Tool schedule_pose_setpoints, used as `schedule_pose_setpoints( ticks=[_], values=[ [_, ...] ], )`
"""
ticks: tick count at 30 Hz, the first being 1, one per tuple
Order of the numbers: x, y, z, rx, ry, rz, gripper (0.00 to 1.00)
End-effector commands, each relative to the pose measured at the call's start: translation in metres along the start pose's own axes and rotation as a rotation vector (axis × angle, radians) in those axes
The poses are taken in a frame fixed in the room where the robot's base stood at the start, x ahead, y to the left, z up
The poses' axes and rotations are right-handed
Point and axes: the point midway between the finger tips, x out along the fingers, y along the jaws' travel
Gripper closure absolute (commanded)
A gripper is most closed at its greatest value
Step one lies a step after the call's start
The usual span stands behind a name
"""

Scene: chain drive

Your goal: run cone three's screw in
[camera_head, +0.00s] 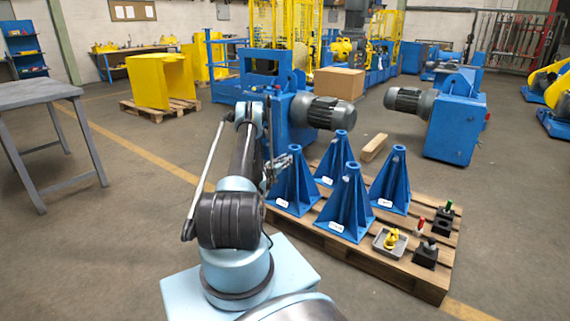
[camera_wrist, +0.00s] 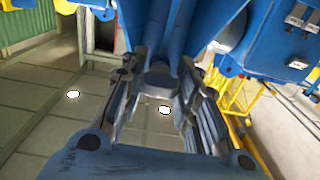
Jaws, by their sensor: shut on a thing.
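Several blue cones stand upright on the pallet: a left one (camera_head: 293,187), a back one (camera_head: 333,163), a front one (camera_head: 346,207) and a right one (camera_head: 389,184). White labels on them are too small to read, so I cannot tell which is cone three. My gripper (camera_head: 273,172) is at the left cone's left side. In the wrist view, my gripper (camera_wrist: 162,95) is shut on a grey round-ended piece (camera_wrist: 159,79), apparently the screw, just below blue ribbed metal (camera_wrist: 172,25). How far the screw is in is hidden.
A blue machine with a motor (camera_head: 323,112) stands behind my arm. Open floor lies left.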

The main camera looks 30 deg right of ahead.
Motion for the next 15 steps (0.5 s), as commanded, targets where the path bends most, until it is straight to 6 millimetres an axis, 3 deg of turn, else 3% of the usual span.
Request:
schedule_pose_setpoints(
  ticks=[7,8,10,15],
  values=[
    [0.0001,0.0041,0.0000,-0.001,0.000,0.007,0.95],
    [0.0001,0.0041,0.0000,-0.001,0.000,0.007,0.69],
    [0.0002,0.0040,0.0000,-0.001,0.000,0.007,0.53],
    [0.0002,0.0025,0.0000,-0.001,0.000,0.004,0.50]
  ],
)
